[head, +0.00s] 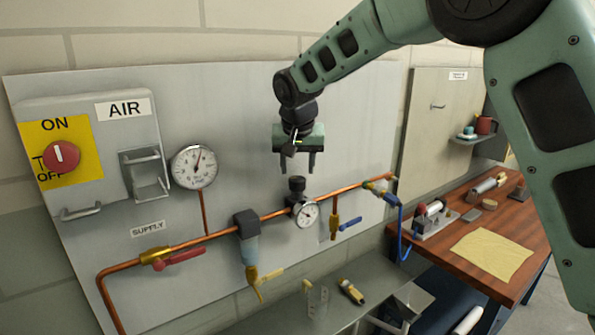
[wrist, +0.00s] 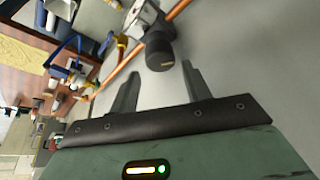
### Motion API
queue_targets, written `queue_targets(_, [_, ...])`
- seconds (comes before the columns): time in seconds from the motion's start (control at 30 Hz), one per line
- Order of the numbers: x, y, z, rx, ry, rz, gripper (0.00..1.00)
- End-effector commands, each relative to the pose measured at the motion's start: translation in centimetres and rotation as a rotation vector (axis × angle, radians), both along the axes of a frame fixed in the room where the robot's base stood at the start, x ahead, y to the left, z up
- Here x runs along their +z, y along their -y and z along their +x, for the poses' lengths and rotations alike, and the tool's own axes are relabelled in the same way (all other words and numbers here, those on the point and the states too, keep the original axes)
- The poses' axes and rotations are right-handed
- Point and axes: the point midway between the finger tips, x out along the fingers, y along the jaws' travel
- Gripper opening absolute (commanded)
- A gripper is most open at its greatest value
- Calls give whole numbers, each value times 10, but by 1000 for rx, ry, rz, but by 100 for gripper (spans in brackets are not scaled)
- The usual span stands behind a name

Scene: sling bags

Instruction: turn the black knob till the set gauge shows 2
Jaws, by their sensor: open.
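The black knob (head: 297,184) sits on top of the regulator on the copper pipe, and the small round set gauge (head: 306,213) faces out just below it. The gauge's dark needle is too small to read for certain. My gripper (head: 298,171) points down just above the knob, open and empty, its fingers apart. In the wrist view the knob (wrist: 160,52) shows just beyond and between the fingertips of my gripper (wrist: 160,70), with no contact visible. The set gauge's face cannot be made out in the wrist view.
The larger supply gauge (head: 194,167) is at left on the grey panel, near the red switch (head: 61,156). A wooden bench (head: 450,235) stands at right.

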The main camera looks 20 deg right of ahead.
Motion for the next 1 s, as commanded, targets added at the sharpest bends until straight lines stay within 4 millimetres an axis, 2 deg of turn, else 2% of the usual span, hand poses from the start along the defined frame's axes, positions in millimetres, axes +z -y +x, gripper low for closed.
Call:
queue_targets(0.1, [-17,2,7,0,-3,0,48])
queue_targets(0.3, [-36,4,15,1,0,0,48])
queue_targets(0.67, [-40,4,16,0,1,0,48])
queue_targets(0.77, [-40,4,16,0,1,1,20])
queue_targets(0.8, [-40,4,16,0,1,0,16])
queue_targets(1.0, [-40,5,16,7,1,0,16])
